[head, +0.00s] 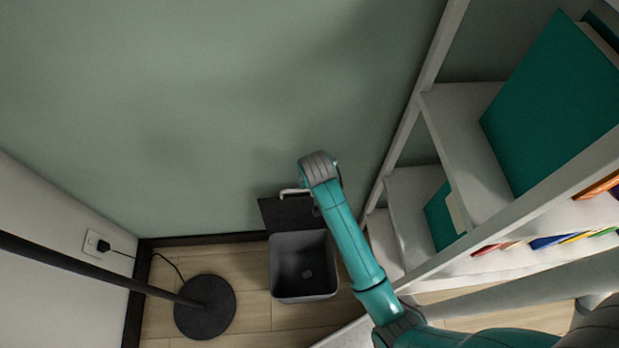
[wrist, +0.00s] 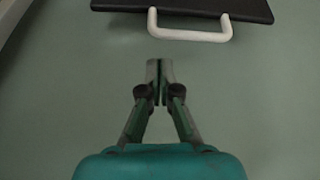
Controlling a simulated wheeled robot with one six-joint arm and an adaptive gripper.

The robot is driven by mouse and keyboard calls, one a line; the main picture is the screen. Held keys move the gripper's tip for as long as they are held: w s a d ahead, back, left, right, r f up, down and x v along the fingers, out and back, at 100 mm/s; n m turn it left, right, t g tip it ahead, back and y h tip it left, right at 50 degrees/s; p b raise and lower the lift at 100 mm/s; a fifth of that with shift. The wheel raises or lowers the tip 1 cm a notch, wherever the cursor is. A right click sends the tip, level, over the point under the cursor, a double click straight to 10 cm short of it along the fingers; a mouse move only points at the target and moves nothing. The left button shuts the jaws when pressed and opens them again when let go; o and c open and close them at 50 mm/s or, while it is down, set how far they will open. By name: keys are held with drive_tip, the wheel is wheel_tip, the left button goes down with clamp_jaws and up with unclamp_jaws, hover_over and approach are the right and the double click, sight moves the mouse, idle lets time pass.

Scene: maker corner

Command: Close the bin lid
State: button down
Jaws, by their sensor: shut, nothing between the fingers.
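The dark grey bin (head: 304,285) stands on the floor by the green wall, open at the top, with a small pale spot inside. Its black lid (head: 283,213) is raised at the back of the bin, near the wall. A white handle (head: 291,191) is on the lid's upper edge. In the wrist view the lid (wrist: 115,5) and handle (wrist: 190,37) are at the top. My gripper (wrist: 160,68) is shut and empty, with its fingertips a little below the handle in that picture and apart from it. In the head view my wrist hides the fingers.
A white shelf unit (head: 463,150) with books stands close on the right of the bin. A round black lamp base (head: 205,307) with a slanting pole is on the floor at left. A cable runs to the wall socket (head: 96,243).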

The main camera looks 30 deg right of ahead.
drive_tip(key=shift+x, duration=2.65)
drive_tip(key=shift+s, duration=0.1)
